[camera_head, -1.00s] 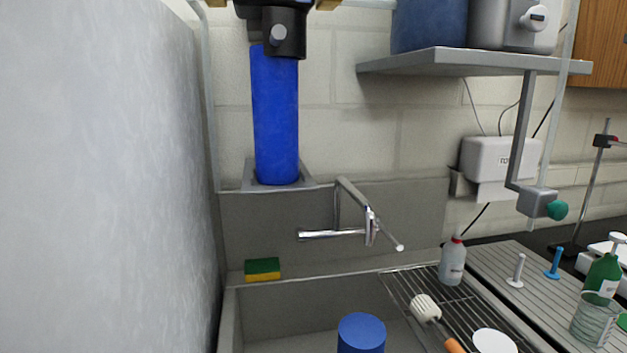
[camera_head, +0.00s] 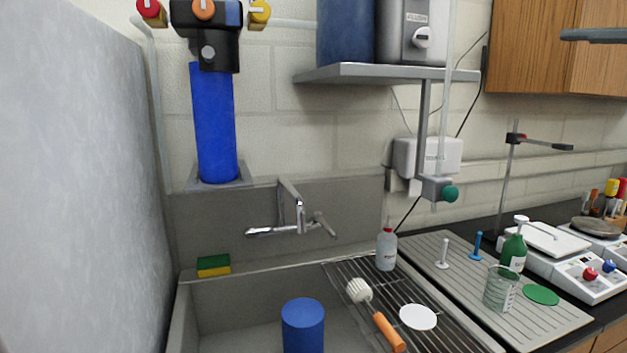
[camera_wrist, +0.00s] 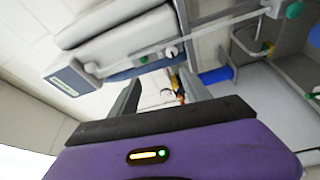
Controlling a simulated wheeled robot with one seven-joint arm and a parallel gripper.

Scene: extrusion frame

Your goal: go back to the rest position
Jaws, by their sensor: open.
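My gripper (camera_wrist: 158,84) shows in the wrist view, with its two dark fingers spread apart above the purple gripper body. Nothing is visible held between the fingers. Beyond them is the wall area, seen tilted, with a white and grey dispenser (camera_wrist: 120,45) on the left and a blue cylinder (camera_wrist: 216,75) farther right. My gripper is not seen in the head view. The rest position itself has no visible marker.
The head view shows a sink with a blue cylinder (camera_head: 303,325), a blue filter housing (camera_head: 214,125) and a faucet (camera_head: 280,229). A shelf (camera_head: 385,73) juts from the wall. A white bottle (camera_head: 386,249), brush (camera_head: 375,315) and glass beaker (camera_head: 499,290) stand or lie right.

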